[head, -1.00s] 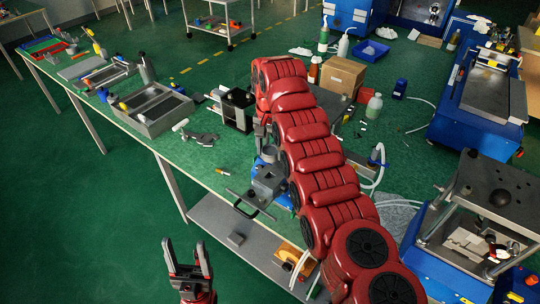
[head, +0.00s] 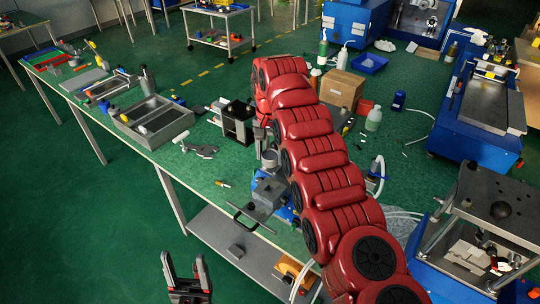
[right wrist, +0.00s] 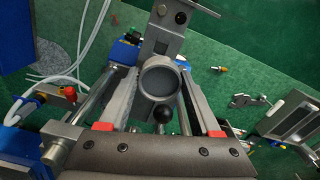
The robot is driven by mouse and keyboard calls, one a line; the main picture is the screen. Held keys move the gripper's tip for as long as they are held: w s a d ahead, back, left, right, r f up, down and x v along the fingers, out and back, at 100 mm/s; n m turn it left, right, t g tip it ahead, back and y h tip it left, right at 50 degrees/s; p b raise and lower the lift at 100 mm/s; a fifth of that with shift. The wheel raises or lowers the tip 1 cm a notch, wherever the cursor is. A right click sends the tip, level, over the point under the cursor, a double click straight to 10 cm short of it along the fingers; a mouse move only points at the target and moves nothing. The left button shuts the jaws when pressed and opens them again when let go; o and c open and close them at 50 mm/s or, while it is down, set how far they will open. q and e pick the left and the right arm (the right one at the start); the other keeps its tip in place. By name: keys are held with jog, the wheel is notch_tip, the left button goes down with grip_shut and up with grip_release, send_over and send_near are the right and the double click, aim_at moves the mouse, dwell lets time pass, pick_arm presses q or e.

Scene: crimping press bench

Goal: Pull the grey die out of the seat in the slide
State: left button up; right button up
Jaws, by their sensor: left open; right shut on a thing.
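The grey die (head: 269,158) shows in the head view as a short grey cylinder just above the slide (head: 266,190) of the blue bench device. In the right wrist view the die (right wrist: 160,80) is a round grey rim with a dark recessed face. My right gripper (head: 263,144) comes down from above and is shut on the die, with a finger on either side. The seat is hidden, and I cannot tell whether the die's lower end is clear of it. My left gripper (head: 184,270) is open and empty, off the table's front edge.
A black handle (head: 240,215) sticks out at the front of the device. A black box-like fixture (head: 238,123), pliers (head: 200,150) and a grey tray (head: 152,121) lie to the left. A press (head: 490,205) stands at the right. The green tabletop left of the slide is mostly free.

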jog(key=shift+r, duration=0.15)
jog(key=shift+r+p, duration=1.25)
jog(key=shift+r, duration=0.25)
